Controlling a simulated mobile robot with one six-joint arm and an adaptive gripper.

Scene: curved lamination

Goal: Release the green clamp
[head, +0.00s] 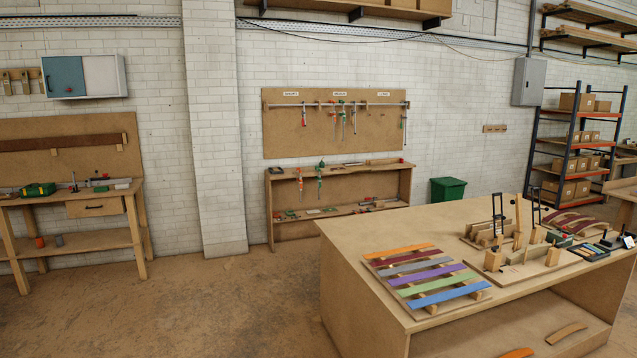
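My gripper is not in view. Several bar clamps hang on the brown wall board (290,135), small and far off, with red and green parts. A clamp with green parts (320,180) hangs at the front of the low shelf unit (340,168) below the board, beside a red one (300,182). Two dark upright clamps stand at the wooden forming jig (515,262) on the large workbench (370,215). Their colour looks black, and I cannot tell any green on them. Whether any clamp is tight cannot be told at this distance.
A side bench (75,208) is at the left, a green bin (447,189) behind, and shelves with boxes (577,160) at right. The left floor is clear.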

